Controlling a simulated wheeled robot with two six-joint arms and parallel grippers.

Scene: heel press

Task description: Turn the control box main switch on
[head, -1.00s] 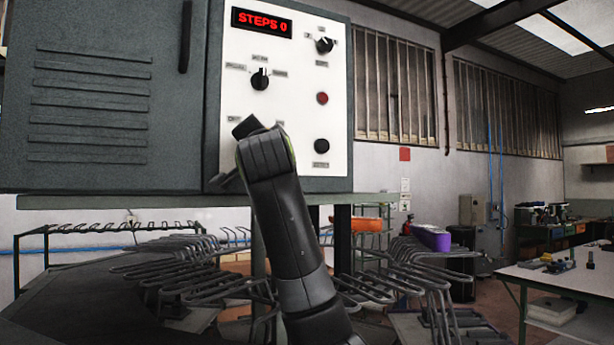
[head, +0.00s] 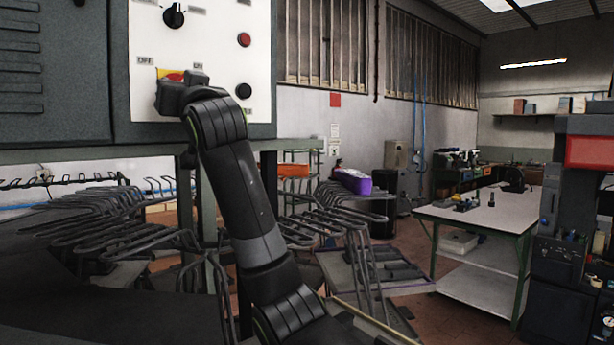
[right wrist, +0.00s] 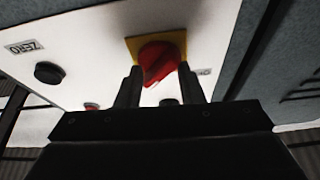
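The main switch (right wrist: 160,62) is a red rotary knob on a yellow plate, low on the white panel of the control box (head: 203,40). In the right wrist view its handle sits at a slant. In the head view the switch (head: 172,75) is mostly covered by my right gripper (head: 182,90); OFF is printed to its left and ON to its right. My right gripper (right wrist: 160,88) has its fingers apart, one on each side of the knob. Gaps show beside the handle; whether either finger touches it is unclear. My left gripper is out of view.
On the panel are a black selector knob (head: 173,15), a red button (head: 244,40) and a black button (head: 243,91). Wire racks (head: 100,235) stand below the box. A white-topped workbench (head: 480,212) is at right.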

